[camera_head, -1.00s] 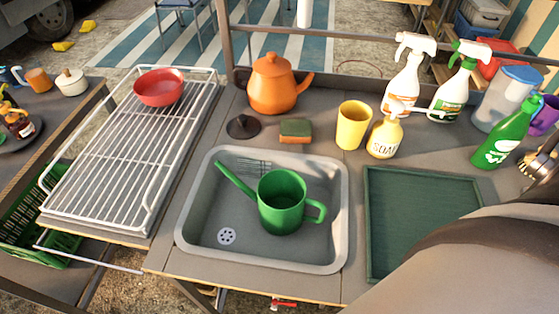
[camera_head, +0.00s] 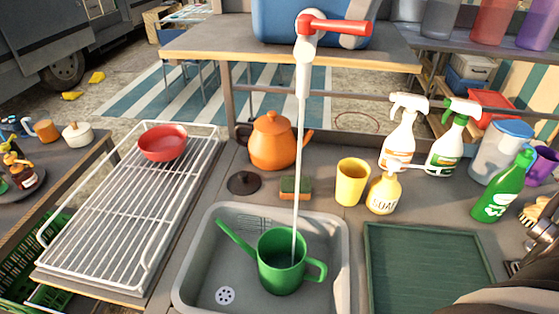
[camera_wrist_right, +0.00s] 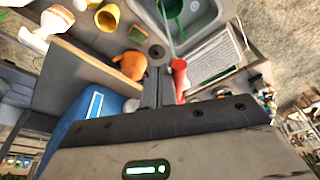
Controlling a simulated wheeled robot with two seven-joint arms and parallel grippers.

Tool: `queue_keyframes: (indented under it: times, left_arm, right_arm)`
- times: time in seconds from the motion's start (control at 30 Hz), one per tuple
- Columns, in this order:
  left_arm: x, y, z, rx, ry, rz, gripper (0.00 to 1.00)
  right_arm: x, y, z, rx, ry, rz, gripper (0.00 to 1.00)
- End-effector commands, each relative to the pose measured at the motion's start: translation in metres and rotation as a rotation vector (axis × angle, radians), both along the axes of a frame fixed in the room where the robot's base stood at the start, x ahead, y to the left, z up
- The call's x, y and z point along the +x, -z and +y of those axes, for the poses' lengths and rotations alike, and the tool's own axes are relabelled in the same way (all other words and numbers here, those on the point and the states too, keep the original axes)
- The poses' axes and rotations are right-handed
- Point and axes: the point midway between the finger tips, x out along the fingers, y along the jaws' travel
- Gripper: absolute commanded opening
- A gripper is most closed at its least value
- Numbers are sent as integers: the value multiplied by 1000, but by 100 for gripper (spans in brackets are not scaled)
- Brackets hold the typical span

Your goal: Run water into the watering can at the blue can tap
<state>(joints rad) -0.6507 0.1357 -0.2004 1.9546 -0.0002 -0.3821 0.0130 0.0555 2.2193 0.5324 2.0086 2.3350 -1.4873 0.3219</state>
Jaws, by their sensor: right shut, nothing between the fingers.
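The green watering can (camera_head: 281,272) stands upright in the grey sink (camera_head: 343,240), its spout pointing left. Above it is the tap (camera_head: 304,75), white with a red lever (camera_head: 338,27) turned to the right, in front of a blue container (camera_head: 272,22). A thin stream of water (camera_head: 296,190) falls from the tap into the can's opening. The water level is hidden. My right gripper (camera_wrist_right: 158,74) is shut and empty in the right wrist view, beside the red lever (camera_wrist_right: 179,78); I cannot tell whether they touch. My left gripper is not in view.
A white rack (camera_head: 120,225) with a red bowl (camera_head: 163,142) lies left of the sink. An orange teapot (camera_head: 271,142), yellow cup (camera_head: 352,181), soap bottle (camera_head: 384,192) and spray bottles stand behind it. A green tray (camera_head: 425,265) lies to its right.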

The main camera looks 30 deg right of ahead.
Motion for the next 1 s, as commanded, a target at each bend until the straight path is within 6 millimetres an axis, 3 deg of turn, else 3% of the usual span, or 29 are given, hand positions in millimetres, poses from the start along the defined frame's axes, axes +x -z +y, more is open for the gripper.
queue_keyframes:
  times: [0.57,1.0]
  left_arm:
    - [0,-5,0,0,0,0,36]
    - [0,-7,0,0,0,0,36]
  right_arm:
    - [-16,0,18,0,0,0,0]
    - [-12,-44,15,-1,0,-1,0]
